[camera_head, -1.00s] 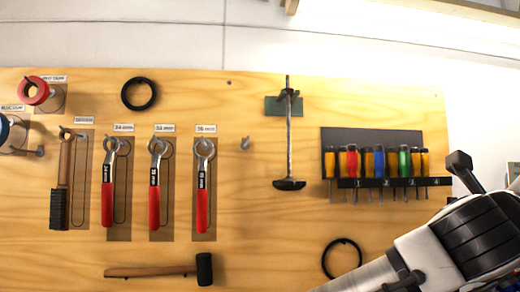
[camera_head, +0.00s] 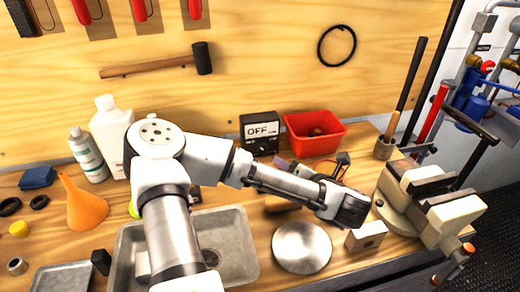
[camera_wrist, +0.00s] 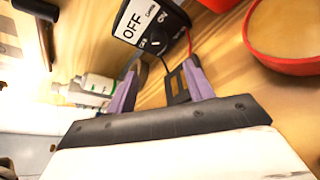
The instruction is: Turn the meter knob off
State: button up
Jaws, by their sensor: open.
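The meter (camera_head: 259,134) is a black box with a white face reading OFF, standing at the back of the bench against the pegboard. It also shows at the top of the wrist view (camera_wrist: 150,22), with a dark dial area below the OFF panel that is too small and tilted to read clearly. My gripper (camera_wrist: 163,80) has two purple fingers spread apart with nothing held between them. The meter lies beyond the fingertips, apart from them.
A red bin (camera_head: 315,134) stands right of the meter. A white bottle (camera_head: 111,135), an orange funnel (camera_head: 84,203) and a sink (camera_head: 232,245) are to the left. A round metal disc (camera_head: 302,247) and a vise (camera_head: 432,200) are at front right. A hammer (camera_head: 160,64) hangs above.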

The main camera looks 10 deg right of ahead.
aim_at(263, 150)
jog(key=p+x, duration=0.2)
jog(key=x, duration=1.1)
jog(key=shift+w+f, duration=0.1)
jog(key=shift+w, duration=0.1)
